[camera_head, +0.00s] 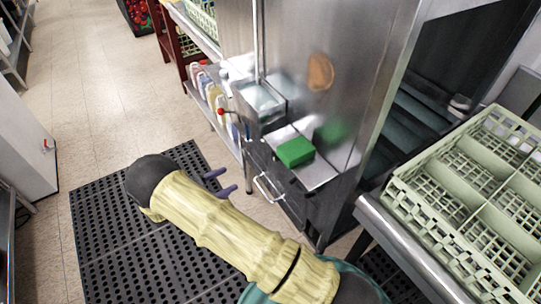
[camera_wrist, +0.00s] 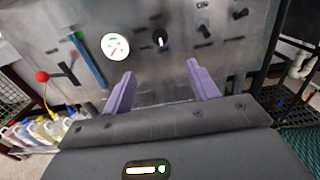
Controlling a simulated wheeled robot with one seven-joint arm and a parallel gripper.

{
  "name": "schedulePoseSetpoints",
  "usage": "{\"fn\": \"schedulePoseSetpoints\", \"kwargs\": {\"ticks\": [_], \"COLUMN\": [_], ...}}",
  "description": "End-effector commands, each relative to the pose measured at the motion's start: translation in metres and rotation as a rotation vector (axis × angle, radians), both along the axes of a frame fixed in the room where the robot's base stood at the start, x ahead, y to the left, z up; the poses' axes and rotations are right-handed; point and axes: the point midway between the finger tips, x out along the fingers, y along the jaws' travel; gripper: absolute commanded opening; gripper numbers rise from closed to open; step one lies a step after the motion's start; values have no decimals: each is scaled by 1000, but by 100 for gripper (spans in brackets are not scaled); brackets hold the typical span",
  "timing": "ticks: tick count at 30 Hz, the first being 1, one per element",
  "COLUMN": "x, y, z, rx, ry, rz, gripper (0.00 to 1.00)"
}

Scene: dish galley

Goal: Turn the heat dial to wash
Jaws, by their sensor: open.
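A metal control panel (camera_wrist: 140,75) faces my gripper in the wrist view. It carries a dark knob with a white mark (camera_wrist: 158,40) beside a round white gauge (camera_wrist: 115,46), and further dark knobs (camera_wrist: 204,31) to the right. I cannot read which knob is the heat dial or where wash is marked. My gripper (camera_wrist: 160,69) is open and empty, its two purple fingers apart, below the marked knob in the picture. In the head view my gripper (camera_head: 221,182) is in front of the steel machine (camera_head: 345,70); the panel's dials are not discernible there.
A red ball-ended lever (camera_wrist: 41,76) and a blue handle (camera_wrist: 88,62) are left of the gauge. A green block (camera_head: 295,151) lies on a ledge above a bar handle (camera_head: 268,190). Bottles (camera_head: 212,92) stand on a low shelf. A green rack (camera_head: 470,190) is at right.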

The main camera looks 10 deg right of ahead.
Motion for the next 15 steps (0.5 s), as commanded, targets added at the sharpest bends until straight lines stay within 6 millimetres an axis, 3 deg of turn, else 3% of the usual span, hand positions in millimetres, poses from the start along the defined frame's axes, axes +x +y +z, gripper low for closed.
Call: {"fn": "schedulePoseSetpoints", "kwargs": {"ticks": [8,15], "x": [2,12], "y": [-7,-39], "z": [1,1], "rx": [0,-2], "ry": [0,2], "rz": [-2,-4], "gripper": [59,59]}}
